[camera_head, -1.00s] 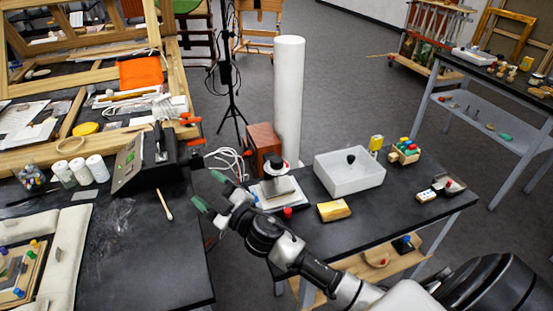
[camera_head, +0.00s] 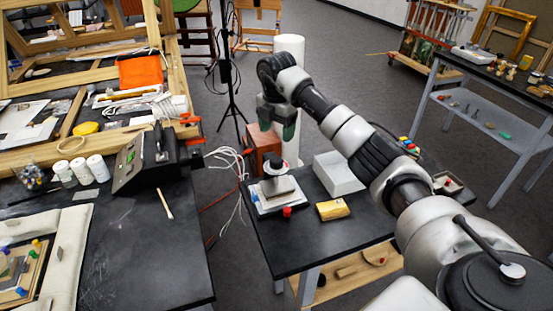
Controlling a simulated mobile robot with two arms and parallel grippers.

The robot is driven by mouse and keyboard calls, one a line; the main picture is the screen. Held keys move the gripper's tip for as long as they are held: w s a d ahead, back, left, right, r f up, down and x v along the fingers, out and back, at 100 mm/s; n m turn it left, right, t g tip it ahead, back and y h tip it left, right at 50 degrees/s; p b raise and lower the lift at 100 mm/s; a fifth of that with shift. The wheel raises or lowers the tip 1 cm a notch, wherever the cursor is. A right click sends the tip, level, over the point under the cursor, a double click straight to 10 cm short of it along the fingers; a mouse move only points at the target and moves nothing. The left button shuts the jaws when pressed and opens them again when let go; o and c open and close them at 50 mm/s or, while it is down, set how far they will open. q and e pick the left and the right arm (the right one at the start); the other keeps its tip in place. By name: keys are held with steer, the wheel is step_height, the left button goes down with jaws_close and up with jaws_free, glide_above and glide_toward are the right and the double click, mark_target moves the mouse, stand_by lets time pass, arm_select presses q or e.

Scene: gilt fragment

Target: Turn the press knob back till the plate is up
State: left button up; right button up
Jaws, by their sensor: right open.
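The small press (camera_head: 262,205) stands on the near left part of the black side table. It has a pale base, a grey-brown plate (camera_head: 279,188) and a black knob (camera_head: 275,159) over a white disc on top. From this angle I cannot tell how far the plate is raised. My right gripper (camera_head: 277,127) points down with its green-tipped fingers apart and empty. In the picture it is just above the knob and appears not to touch it. My left gripper is not in view.
A red piece (camera_head: 287,212) and a yellow block (camera_head: 333,209) lie beside the press. A white bin (camera_head: 338,177) stands to the right, partly behind my arm. A brown box (camera_head: 263,142) and white column (camera_head: 290,47) stand behind. A separate dark workbench (camera_head: 150,255) is left.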

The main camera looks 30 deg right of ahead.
mark_target(276, 159)
step_height(276, 159, down, 10)
steer(key=shift+a+r+p, duration=0.1)
steer(key=shift+r+p, duration=0.15)
steer(key=shift+p, duration=1)
steer(key=shift+f, duration=0.55)
steer(key=c, duration=0.9)
